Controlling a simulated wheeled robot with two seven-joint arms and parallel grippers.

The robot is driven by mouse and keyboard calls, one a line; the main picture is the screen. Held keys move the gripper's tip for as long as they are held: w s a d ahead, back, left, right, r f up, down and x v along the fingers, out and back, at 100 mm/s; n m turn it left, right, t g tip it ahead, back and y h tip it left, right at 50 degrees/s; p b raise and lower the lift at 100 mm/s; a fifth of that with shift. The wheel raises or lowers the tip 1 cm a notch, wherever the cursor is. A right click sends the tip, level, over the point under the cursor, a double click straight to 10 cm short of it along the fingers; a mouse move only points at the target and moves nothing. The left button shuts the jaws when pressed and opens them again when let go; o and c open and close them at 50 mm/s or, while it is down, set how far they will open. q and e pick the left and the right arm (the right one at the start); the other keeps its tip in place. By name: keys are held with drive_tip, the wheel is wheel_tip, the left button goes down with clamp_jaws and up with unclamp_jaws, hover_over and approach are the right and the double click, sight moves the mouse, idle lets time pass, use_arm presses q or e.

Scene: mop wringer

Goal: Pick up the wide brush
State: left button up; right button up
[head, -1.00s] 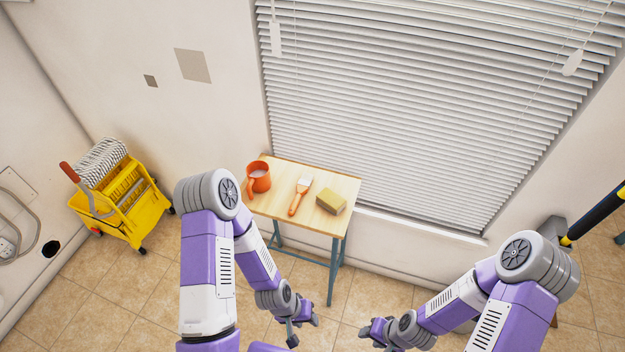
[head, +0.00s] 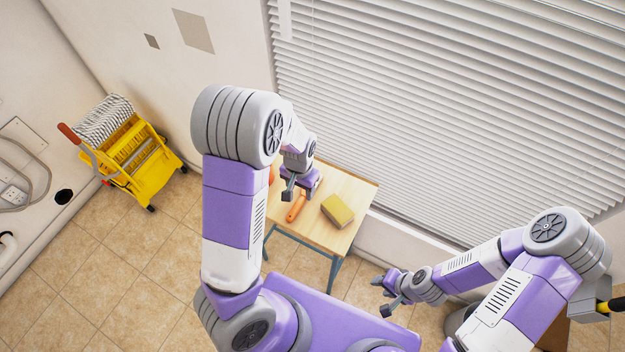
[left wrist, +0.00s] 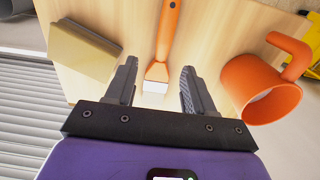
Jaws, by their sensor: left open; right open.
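The wide brush lies on the small wooden table. In the head view its orange handle (head: 296,208) shows below my left gripper (head: 299,187), and its head is hidden. In the left wrist view the brush (left wrist: 167,38) has its handle pointing away and its pale bristles close to the gripper. My left gripper (left wrist: 158,68) is open over the table, with the bristle end showing between its two fingers. They appear apart from the brush. My right gripper (head: 387,292) is open and empty, low to the right of the table.
On the table (head: 357,190), a yellow sponge (head: 337,210) lies right of the brush. An orange mug (left wrist: 260,88) stands on the other side, mostly hidden in the head view. A yellow mop bucket (head: 143,160) stands on the floor at left. Window blinds (head: 440,110) hang behind the table.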

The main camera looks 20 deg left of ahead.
sight(299, 202)
use_arm(q)
drive_tip(key=shift+s+f, duration=0.2)
drive_tip(key=shift+f, duration=0.25)
drive_tip(key=shift+s+f, duration=0.2)
drive_tip(key=shift+f, duration=0.25)
drive_tip(key=f, duration=0.1)
drive_tip(key=f+b, duration=0.1)
drive_tip(key=f, duration=0.1)
drive_tip(key=f+b, duration=0.1)
drive_tip(key=f, duration=0.1)
drive_tip(key=shift+a, duration=0.25)
drive_tip(key=shift+r, duration=0.1)
clamp_jaws()
use_arm(e)
drive_tip(key=shift+s+f, duration=0.25)
drive_tip(key=shift+f, duration=0.8)
